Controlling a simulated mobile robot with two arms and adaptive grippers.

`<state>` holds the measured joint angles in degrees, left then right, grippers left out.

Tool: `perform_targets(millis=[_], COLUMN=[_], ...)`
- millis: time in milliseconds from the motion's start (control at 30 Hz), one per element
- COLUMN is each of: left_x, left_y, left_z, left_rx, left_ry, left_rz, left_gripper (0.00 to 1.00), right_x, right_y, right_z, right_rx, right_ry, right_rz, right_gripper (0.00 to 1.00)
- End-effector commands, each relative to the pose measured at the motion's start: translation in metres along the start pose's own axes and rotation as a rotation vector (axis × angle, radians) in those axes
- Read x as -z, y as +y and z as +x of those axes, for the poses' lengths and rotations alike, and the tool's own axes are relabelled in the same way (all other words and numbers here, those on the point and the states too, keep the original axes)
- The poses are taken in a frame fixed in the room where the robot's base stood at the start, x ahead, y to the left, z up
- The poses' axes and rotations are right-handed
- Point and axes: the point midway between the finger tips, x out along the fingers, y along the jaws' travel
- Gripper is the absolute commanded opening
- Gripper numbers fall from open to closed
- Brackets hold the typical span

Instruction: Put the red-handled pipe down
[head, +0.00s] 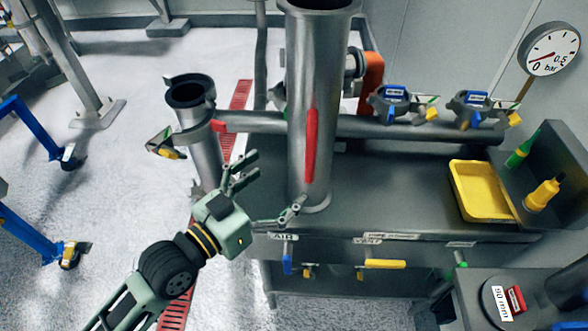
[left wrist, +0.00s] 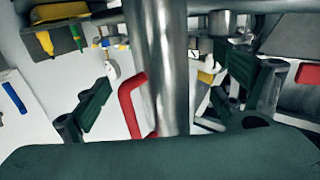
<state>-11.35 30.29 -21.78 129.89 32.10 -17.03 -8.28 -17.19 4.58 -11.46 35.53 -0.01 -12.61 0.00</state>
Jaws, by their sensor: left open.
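The red-handled pipe (head: 300,70) is a tall grey metal tube with a red handle (head: 311,145) on its side. In the head view it stands upright, its flared lower end at the front edge of the dark bench. My left gripper (head: 272,186) is open just left of the pipe's lower part, with one fingertip overlapping the base in the picture. In the left wrist view, the pipe (left wrist: 163,60) and its red handle (left wrist: 130,105) show between the spread fingers. Whether a finger touches the pipe cannot be told. My right gripper is not in view.
The dark bench (head: 400,180) carries a yellow tray (head: 480,190) and bottles at the right. A horizontal pipe (head: 400,128) with valves runs behind. An open-topped metal pipe (head: 190,95) stands at left. A pressure gauge (head: 549,49) is at upper right. Bare bench lies right of the pipe.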

Motion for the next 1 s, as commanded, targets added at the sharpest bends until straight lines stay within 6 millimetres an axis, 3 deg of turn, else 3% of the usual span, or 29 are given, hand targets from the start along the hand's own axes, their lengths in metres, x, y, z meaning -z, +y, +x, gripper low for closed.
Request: perform_targets(millis=[100, 267, 1000], left_x=[-0.003, -0.001, 0.0], left_y=[-0.001, 0.0, 0.0], left_z=[-0.017, -0.027, -0.028], left_rx=[0.001, 0.0, 0.0], left_ry=[-0.003, -0.001, 0.001], left_rz=[0.002, 0.0, 0.0], left_gripper=[0.9, 0.9, 0.9], right_x=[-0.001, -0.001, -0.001], right_y=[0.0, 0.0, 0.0], right_z=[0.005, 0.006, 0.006], right_rx=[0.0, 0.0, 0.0], right_ry=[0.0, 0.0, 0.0], right_rz=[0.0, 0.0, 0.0], right_gripper=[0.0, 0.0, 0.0])
